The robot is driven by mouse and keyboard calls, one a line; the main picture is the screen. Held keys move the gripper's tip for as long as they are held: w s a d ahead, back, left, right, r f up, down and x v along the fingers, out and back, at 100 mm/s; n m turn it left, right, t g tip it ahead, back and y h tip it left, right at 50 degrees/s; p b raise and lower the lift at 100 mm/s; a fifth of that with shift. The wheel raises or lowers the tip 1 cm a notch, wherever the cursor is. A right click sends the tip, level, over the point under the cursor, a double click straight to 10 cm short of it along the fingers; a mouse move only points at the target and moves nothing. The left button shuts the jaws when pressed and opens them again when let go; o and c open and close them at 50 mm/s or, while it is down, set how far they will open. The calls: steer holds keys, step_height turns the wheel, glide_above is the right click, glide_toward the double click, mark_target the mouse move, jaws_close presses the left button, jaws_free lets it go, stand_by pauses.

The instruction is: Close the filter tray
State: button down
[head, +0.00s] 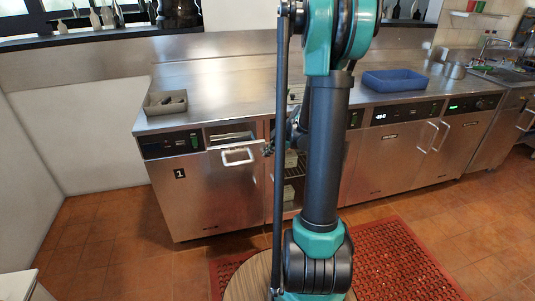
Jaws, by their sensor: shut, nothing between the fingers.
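The filter tray (231,140) is a steel drawer in the front of the left cabinet, right of the dark control panel. It stands pulled out, with its open top showing and a bar handle (238,156) on its front. My gripper (267,150) is small and dark in the head view, just right of the tray's front edge. It is shut and empty. I cannot tell whether it touches the tray. My own arm hides much of the cabinet front to the right of the gripper.
A grey container (165,104) sits on the left of the steel counter (225,85), and a blue tray (398,80) sits on the right. An open bay with racks (292,165) shows below the gripper. A red mat (395,262) lies on the tiled floor.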

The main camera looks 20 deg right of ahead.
steer(key=w, duration=1.9)
steer(key=shift+w, duration=0.15)
